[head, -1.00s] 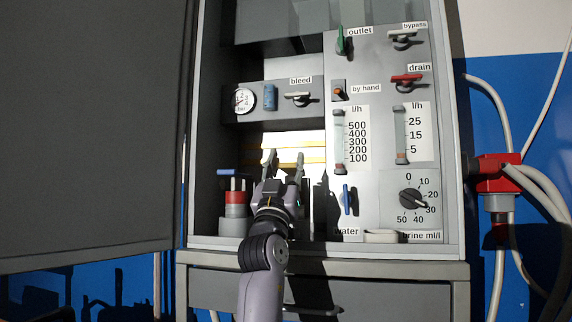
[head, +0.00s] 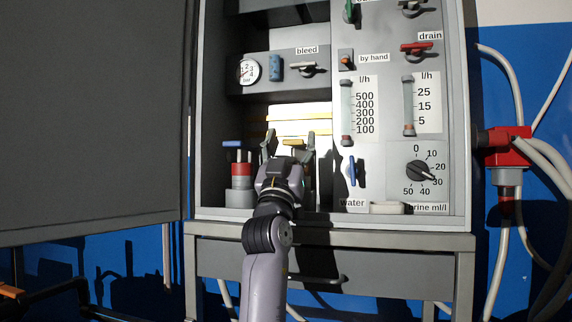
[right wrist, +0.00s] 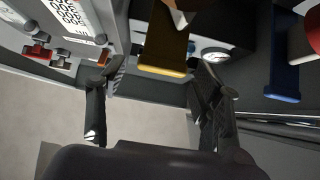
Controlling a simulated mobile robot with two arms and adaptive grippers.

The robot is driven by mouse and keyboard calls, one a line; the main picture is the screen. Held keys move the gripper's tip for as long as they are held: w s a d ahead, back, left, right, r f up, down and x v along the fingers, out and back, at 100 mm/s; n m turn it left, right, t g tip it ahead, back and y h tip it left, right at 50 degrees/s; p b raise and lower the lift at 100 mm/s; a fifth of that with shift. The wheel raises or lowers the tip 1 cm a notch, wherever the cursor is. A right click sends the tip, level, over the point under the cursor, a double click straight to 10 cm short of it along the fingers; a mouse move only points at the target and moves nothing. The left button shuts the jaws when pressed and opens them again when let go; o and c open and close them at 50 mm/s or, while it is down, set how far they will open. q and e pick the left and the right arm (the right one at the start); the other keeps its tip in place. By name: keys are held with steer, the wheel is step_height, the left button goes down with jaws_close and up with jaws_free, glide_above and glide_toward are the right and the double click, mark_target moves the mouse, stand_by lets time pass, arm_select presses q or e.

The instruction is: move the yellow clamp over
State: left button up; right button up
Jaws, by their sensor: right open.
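The yellow clamp (head: 293,143) is inside the cabinet. In the head view its yellow bar shows between the fingertips of my right gripper (head: 290,138). In the right wrist view the clamp (right wrist: 165,48) hangs in from the top, between the two open fingers of the right gripper (right wrist: 155,82), with a gap on each side. The lower part of the clamp is hidden behind my gripper in the head view. My left gripper does not show.
A blue clamp (head: 233,143) sits above a red-and-grey fitting (head: 240,175) to the left. A blue water valve (head: 352,170) and flow meters are on the panel at right. A shelf with a pressure gauge (head: 249,71) is above. The open cabinet door (head: 90,110) stands left.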

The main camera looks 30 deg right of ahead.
steer(key=v, duration=1)
